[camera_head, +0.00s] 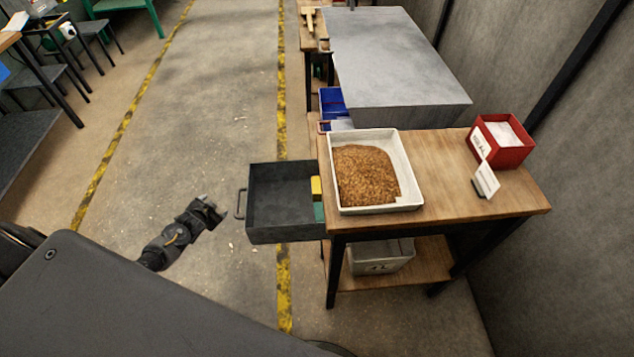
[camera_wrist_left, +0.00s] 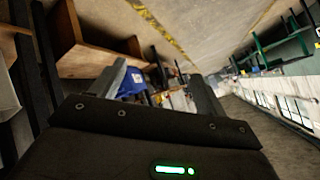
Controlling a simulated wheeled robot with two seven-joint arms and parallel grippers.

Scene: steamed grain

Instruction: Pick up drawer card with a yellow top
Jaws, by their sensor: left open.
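A dark grey drawer (camera_head: 263,225) is pulled out from the left side of the wooden table. A small yellow-topped piece (camera_head: 316,187), which looks like the card, stands inside at the drawer's right end. A green piece (camera_head: 319,211) is just in front of it. The tabletop partly hides both. My left gripper (camera_head: 212,209) is open and empty, left of the drawer handle and apart from it. In the left wrist view its two fingers (camera_wrist_left: 157,85) are spread with nothing between them. My right gripper is not in view.
A white tray of brown grain (camera_head: 390,135) sits on the table (camera_head: 450,205) beside the drawer. A red box (camera_head: 517,157) and a small white sign (camera_head: 486,180) stand on the right. A big grey block (camera_head: 400,60) is behind.

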